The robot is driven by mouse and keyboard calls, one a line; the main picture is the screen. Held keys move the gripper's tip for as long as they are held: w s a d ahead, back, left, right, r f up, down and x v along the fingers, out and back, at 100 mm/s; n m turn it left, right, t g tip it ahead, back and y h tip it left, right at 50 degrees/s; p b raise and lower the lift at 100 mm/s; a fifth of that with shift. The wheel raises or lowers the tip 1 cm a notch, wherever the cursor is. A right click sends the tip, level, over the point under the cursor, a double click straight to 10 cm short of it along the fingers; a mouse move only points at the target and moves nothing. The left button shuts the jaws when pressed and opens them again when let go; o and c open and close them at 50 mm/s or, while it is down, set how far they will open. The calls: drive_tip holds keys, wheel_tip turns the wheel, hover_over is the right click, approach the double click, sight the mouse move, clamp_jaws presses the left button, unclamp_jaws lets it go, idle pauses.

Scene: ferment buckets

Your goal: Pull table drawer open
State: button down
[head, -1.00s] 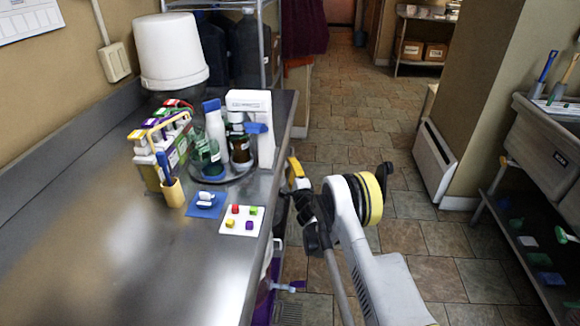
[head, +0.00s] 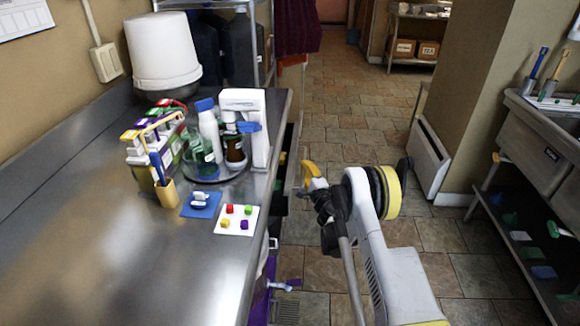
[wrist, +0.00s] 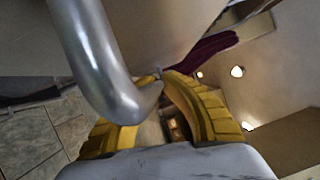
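The steel table (head: 130,260) runs along the left in the head view. Its drawer (head: 293,168) stands partly out from the table's right side, with a dark gap and some small green and yellow items showing inside. My gripper (head: 308,172) is at the outer side of the drawer front, its yellow fingers partly hidden by my wrist. In the wrist view, the curved silver drawer handle (wrist: 98,55) runs in between the yellow fingers of my gripper (wrist: 160,80), which are closed around it. The exact contact is partly hidden.
On the table stand a white bucket (head: 162,52), a round tray (head: 228,176) with bottles, a blue pad (head: 201,205) and a white card (head: 237,220) with coloured cubes. Tiled floor (head: 350,130) is free to the right; a sink unit (head: 540,150) stands far right.

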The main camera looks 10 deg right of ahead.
drive_tip(key=s+d, duration=0.3)
drive_tip(key=d, duration=0.7)
drive_tip(key=s+d, duration=0.3)
drive_tip(key=d, duration=0.7)
drive_tip(key=shift+s, duration=0.15)
drive_tip(key=shift+a, duration=0.1)
drive_tip(key=c, duration=1.5)
unclamp_jaws()
drive_tip(key=s, duration=0.7)
drive_tip(key=shift+s+d+f, duration=0.2)
drive_tip(key=shift+d+f, duration=0.05)
drive_tip(key=shift+d, duration=0.05)
drive_tip(key=shift+f, duration=0.1)
